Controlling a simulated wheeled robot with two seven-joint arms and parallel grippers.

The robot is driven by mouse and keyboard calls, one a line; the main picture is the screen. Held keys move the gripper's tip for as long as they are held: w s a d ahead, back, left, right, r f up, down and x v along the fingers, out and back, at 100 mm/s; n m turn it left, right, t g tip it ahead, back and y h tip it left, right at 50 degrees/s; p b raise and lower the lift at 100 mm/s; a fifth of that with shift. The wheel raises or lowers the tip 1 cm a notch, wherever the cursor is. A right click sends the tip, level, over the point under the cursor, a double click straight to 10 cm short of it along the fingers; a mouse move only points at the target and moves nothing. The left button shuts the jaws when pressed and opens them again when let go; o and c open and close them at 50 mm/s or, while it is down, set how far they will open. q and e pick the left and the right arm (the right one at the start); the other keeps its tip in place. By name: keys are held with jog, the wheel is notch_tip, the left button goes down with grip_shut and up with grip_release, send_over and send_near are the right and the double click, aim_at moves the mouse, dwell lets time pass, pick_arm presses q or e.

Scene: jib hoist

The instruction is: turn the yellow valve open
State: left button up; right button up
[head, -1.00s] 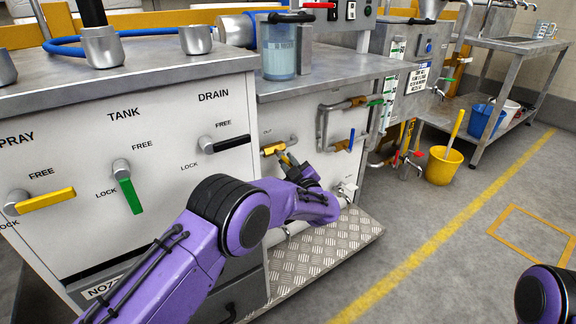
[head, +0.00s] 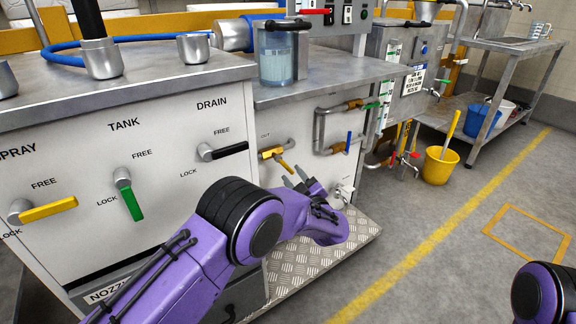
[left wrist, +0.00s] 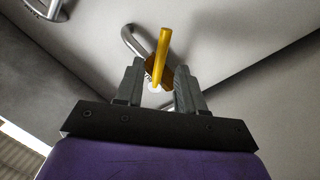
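The yellow valve (head: 272,153) sits on a short metal pipe on the white cabinet front, below a small label. Its thin yellow handle (head: 287,167) sticks out toward the lower right. My left gripper (head: 286,179) is open just below and in front of the handle, with nothing in it. In the left wrist view the yellow handle (left wrist: 162,52) shows beyond and between the two spread fingertips (left wrist: 158,80); I see no contact. My right gripper is out of view.
A bent pipe with a green lever (head: 371,106) and a blue lever (head: 348,141) is right of the valve. A yellow SPRAY lever (head: 50,208), green TANK lever (head: 131,204) and black DRAIN lever (head: 231,150) are left. A treadplate step (head: 300,262) lies below.

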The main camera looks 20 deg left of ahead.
pick_arm(q)
jog(key=p+v, duration=0.1)
jog(key=v, duration=0.4)
jog(key=shift+s+d, duration=0.1)
jog(key=shift+s, duration=0.1)
jog(key=shift+c, duration=0.6)
jog(key=shift+m, duration=0.5)
jog(key=a+f, duration=0.1)
jog(key=s+f, duration=0.1)
jog(key=f, duration=0.1)
jog(key=a+f, duration=0.1)
jog(key=f, duration=0.1)
jog(key=shift+s+a+f, duration=0.1)
jog(key=shift+s+a, duration=0.1)
jog(key=shift+a, duration=0.15)
grip_shut()
jog(key=s+f+n+t+h, duration=0.3)
jog(key=s+n+t+h, duration=0.25)
jog(key=n, duration=0.85)
jog(key=d+r+b+x, duration=0.1)
jog(key=b+x, duration=0.3)
jog(key=x, duration=0.9)
jog(key=shift+w+r+y+b, duration=0.2)
jog(key=shift+r+y+b, duration=0.1)
jog(key=shift+r+y, duration=0.25)
